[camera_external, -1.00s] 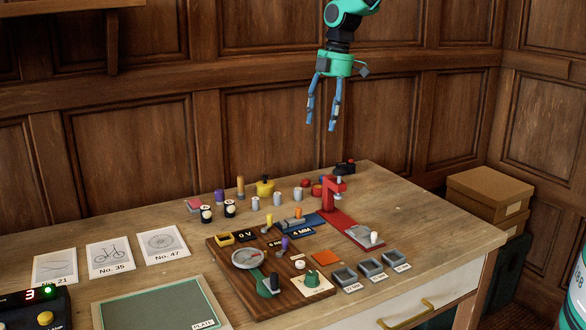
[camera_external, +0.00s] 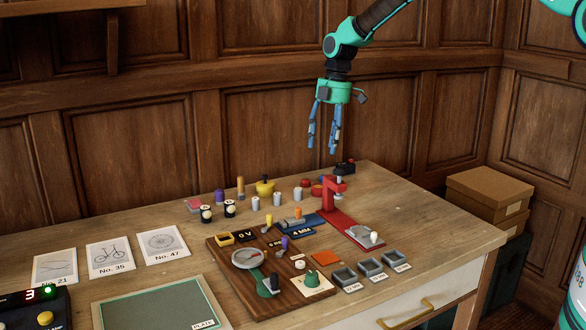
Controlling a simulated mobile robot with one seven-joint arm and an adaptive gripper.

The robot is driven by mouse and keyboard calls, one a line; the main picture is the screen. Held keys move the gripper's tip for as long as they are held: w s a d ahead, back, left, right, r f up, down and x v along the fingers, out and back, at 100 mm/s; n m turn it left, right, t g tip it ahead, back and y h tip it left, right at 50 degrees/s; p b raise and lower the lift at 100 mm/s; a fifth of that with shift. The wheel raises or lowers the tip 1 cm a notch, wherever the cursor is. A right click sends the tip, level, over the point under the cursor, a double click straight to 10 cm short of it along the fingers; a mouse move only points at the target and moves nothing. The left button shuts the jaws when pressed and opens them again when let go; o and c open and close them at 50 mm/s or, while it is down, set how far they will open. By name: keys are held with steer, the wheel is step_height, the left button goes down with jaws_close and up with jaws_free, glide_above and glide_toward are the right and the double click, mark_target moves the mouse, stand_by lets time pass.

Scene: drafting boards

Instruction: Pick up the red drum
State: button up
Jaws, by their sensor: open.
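Small red round pieces stand towards the back of the wooden desk: one red piece (camera_external: 317,190) is close beside the red press, and another red piece (camera_external: 304,183) is just left of it. They are small in this view, and I cannot tell for certain which is the red drum. My gripper (camera_external: 322,148) hangs above the back of the desk, fingers pointing down and apart. It is open and empty, and appears above the red pieces in the picture, apart from them.
The red press (camera_external: 330,197) stands right of the red pieces. A yellow pot (camera_external: 265,187), grey cylinders (camera_external: 278,199) and a dark object (camera_external: 345,167) are close by. A wooden board (camera_external: 225,262) with a dial lies in front. The right of the desk (camera_external: 430,225) is clear.

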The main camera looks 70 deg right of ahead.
glide_above(318, 187)
steer(key=d, duration=0.1)
steer(key=f, duration=0.8)
steer(key=shift+s+d+b, duration=0.15)
steer(key=shift+s+b, duration=0.2)
steer(key=shift+w+a+f+b, duration=0.1)
steer(key=shift+a+f+b, duration=0.1)
steer(key=shift+f, duration=0.65)
steer(key=shift+w+a+f+b, duration=0.1)
steer(key=shift+a+f, duration=0.05)
steer(key=shift+f, duration=0.65)
steer(key=shift+w+a+f+b, duration=0.1)
steer(key=shift+a+f, duration=0.1)
steer(key=shift+f, duration=0.65)
steer(key=c, duration=1.3)
steer(key=shift+r, duration=0.1)
